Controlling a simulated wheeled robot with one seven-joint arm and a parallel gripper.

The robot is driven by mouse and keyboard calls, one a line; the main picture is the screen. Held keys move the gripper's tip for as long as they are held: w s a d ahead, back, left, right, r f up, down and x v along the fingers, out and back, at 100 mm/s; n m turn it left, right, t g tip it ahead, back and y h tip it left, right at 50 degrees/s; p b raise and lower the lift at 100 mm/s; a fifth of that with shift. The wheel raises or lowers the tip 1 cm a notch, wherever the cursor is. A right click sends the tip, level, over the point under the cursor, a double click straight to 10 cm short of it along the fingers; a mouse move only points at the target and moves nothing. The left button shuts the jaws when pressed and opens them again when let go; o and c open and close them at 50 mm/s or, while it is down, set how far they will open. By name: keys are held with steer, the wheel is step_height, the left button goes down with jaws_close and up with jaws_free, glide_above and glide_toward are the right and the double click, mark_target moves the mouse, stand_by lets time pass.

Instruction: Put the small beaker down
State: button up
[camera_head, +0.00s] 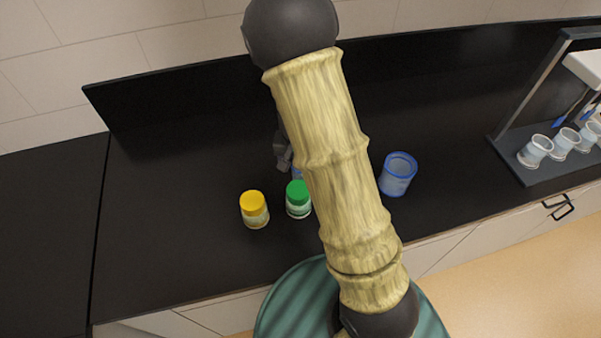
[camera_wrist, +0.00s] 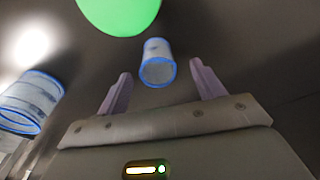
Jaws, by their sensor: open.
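The small beaker (camera_wrist: 157,50), clear with a blue rim, lies between and slightly beyond the fingertips in the wrist view. Dark gaps show on both sides of it. In the head view only a bluish bit of it (camera_head: 297,173) shows beside my arm, just behind the green-lidded jar. It seems to rest on the black counter (camera_head: 190,150), but its base contact is hidden. My gripper (camera_wrist: 161,72) is open, its two fingers apart. In the head view it is mostly hidden behind my arm, with a grey part (camera_head: 282,152) showing.
A green-lidded jar (camera_head: 298,199) and a yellow-lidded jar (camera_head: 254,209) stand near the counter front. A larger blue-rimmed beaker (camera_head: 397,174) stands to the right. A rack (camera_head: 520,167) with several cups stands at far right. The counter's left side is clear.

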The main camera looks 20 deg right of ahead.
steer(key=shift+f, duration=0.55)
steer(key=f, duration=0.2)
steer(key=w+d+f+p, duration=0.1)
steer(key=f, duration=0.1)
steer(key=shift+w+f, duration=0.1)
steer(key=shift+f, duration=0.45)
steer(key=c, duration=1.1)
